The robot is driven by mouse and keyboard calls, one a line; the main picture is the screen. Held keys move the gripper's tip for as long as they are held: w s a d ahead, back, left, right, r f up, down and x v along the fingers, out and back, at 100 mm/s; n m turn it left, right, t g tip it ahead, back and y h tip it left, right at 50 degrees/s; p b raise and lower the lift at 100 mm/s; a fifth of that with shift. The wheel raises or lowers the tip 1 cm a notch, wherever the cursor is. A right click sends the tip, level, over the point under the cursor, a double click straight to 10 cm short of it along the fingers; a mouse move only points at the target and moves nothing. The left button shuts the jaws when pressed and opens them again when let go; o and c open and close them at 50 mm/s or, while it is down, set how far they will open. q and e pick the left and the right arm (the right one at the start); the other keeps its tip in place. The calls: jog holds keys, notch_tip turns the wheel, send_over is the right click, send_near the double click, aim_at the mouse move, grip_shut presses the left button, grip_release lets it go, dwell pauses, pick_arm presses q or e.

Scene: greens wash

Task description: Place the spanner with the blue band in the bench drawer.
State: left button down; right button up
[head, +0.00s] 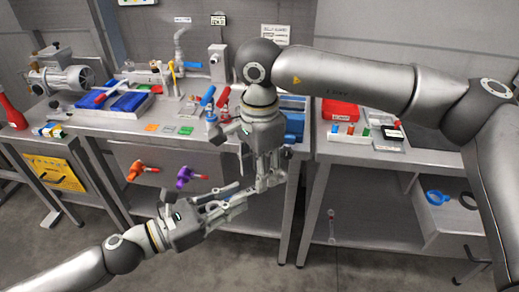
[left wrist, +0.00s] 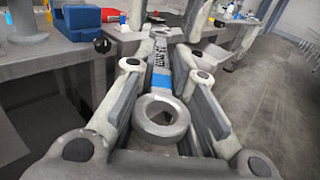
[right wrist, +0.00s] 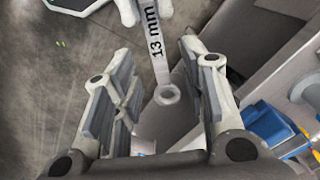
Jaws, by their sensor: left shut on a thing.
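The spanner (left wrist: 161,83) is silver with a blue band near its ring end and black lettering. My left gripper (head: 238,196) is shut on it; the ring end lies back between the finger bases. In the right wrist view its other end (right wrist: 167,95), with a ring and "13 mm", reaches between my right gripper's fingers. My right gripper (head: 266,182) points down just above the left one, its fingers apart with gaps beside the ring. A pale, open-topped drawer or bin (head: 450,222) is under the right bench; I cannot tell if it is the bench drawer.
The left bench (head: 130,128) holds a motor (head: 65,78), blue trays (head: 128,101) and tools. Orange (head: 137,171) and purple (head: 186,177) handled fittings are in front of its grey panel. The right bench (head: 340,152) holds a red case (head: 341,110). The floor between is clear.

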jog(key=shift+f, duration=1.15)
grip_shut()
pick_arm(q)
jog(key=c, duration=1.4)
grip_release()
jog(key=shift+o, duration=0.2)
